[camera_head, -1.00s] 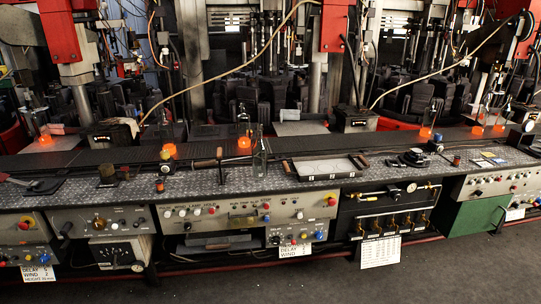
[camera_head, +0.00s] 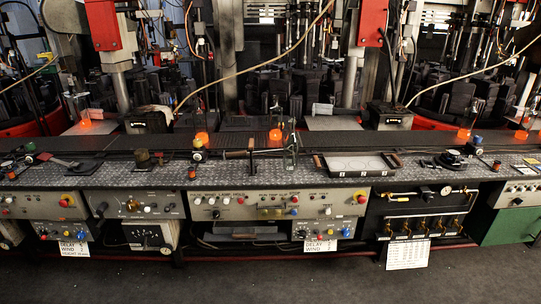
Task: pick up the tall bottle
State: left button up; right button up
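A tall clear glass bottle (camera_head: 291,152) stands upright on the patterned metal bench top (camera_head: 228,177), left of a shallow tray. It is see-through, so its outline is faint. Other clear bottles with glowing orange bottoms stand behind the bench, such as one near the middle (camera_head: 276,134), one at the left (camera_head: 85,122) and one at the right (camera_head: 464,133). Neither of my grippers is in view.
The shallow tray (camera_head: 357,175) lies right of the bottle, and a dark-handled tool (camera_head: 238,154) lies to its left. Control panels (camera_head: 275,204) line the bench front. Machinery and red columns stand behind. The dark floor (camera_head: 270,280) in front is clear.

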aim_at(292, 141)
jog(key=i+l+u, duration=0.2)
jog(key=u, duration=0.25)
jog(key=i+l+u, duration=0.4)
jog(key=k+j, duration=0.1)
